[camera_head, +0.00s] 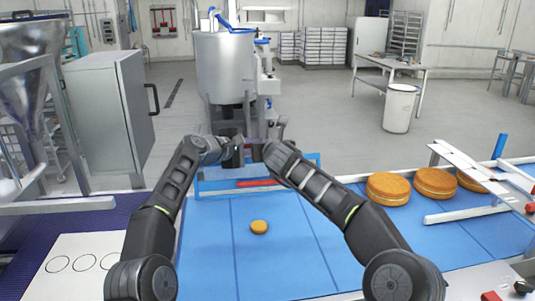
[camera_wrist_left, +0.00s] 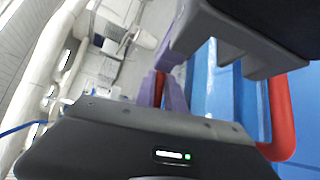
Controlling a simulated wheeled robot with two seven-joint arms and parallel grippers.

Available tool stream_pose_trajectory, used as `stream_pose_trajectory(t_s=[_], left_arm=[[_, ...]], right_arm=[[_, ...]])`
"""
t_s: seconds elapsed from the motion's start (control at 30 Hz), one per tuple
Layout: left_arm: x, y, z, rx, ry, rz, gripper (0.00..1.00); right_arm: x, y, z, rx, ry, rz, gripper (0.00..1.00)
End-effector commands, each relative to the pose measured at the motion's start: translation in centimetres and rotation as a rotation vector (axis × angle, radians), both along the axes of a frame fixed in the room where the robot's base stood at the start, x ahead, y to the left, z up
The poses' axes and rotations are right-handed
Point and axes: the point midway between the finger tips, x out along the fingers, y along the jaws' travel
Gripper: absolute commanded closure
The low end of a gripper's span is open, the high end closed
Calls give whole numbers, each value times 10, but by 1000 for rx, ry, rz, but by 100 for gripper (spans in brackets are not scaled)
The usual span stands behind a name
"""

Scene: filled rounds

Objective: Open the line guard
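The line guard appears to be the low blue frame (camera_head: 208,186) standing across the far end of the blue belt, with a red handle (camera_head: 258,183) along it. A red handle also curves at the right of the left wrist view (camera_wrist_left: 282,115). My left gripper (camera_head: 236,156) and my right gripper (camera_head: 262,152) are close together at the frame, above the handle in the picture. In the left wrist view, the left gripper's purple-grey fingers (camera_wrist_left: 164,92) show close together with a bit of red between them. Whether they touch the handle is unclear. The right fingertips are too small to read.
A small round cake (camera_head: 259,227) lies on the blue belt (camera_head: 215,240). Larger filled rounds (camera_head: 388,189) stand at the right beside a white rail (camera_head: 475,213). A steel mixing vessel (camera_head: 225,70) stands beyond the frame. A white sheet with circles (camera_head: 75,285) lies at left.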

Motion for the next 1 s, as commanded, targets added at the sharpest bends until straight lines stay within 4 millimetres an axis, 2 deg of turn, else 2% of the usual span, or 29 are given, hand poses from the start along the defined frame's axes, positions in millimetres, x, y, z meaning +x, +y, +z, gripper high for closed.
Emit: stream_pose_trajectory(t_s=[0.03,0.27,1.0], left_arm=[[-1,-3,-10,3,17,-8,82],[0,-2,-8,4,13,-4,64],[-1,3,-3,-1,8,0,64]], right_arm=[[0,-1,4,2,-8,0,100],[0,-1,2,1,-5,0,100],[0,-1,-3,-2,3,-2,100]])
